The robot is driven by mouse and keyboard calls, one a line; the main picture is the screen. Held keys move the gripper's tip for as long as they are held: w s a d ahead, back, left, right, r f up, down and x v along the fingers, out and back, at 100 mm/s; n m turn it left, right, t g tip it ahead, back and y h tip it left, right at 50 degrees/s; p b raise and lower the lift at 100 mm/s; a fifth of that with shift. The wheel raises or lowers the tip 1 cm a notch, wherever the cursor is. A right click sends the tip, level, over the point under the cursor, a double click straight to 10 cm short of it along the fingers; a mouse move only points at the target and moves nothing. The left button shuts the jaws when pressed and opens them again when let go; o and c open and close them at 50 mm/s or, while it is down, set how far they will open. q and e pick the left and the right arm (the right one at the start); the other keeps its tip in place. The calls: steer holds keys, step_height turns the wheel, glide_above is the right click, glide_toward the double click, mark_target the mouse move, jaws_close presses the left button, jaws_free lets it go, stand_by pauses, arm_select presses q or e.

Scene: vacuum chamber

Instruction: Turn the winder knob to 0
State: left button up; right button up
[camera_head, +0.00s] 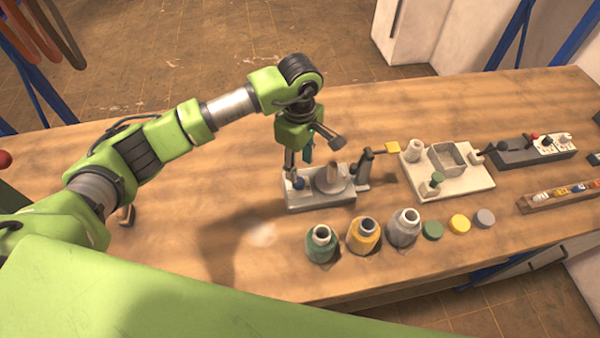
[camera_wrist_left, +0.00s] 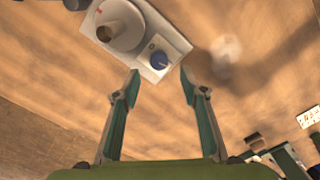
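The winder (camera_head: 322,201) is a small grey box on the wooden table, with a round disc and spindle on top. In the left wrist view the knob (camera_wrist_left: 159,60) lies on a pale dial plate, beside the winder's large disc (camera_wrist_left: 120,27). The dial's marks are too small to read. My left gripper (camera_head: 298,167) points down over the knob. In the left wrist view my left gripper (camera_wrist_left: 159,73) is open, its teal fingers apart with the knob between and beyond the tips. My right gripper is not in view.
Green (camera_head: 321,243), yellow (camera_head: 363,236) and grey (camera_head: 404,228) thread cones stand in front of the winder. The table left of the winder is mostly clear.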

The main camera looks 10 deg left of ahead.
mark_target(300, 181)
arm_select(q)
step_height(300, 181, down, 6)
steer(key=shift+w+p, duration=0.1)
steer(key=shift+p, duration=0.75)
steer(key=shift+f, duration=0.65)
steer(key=c, duration=1.1)
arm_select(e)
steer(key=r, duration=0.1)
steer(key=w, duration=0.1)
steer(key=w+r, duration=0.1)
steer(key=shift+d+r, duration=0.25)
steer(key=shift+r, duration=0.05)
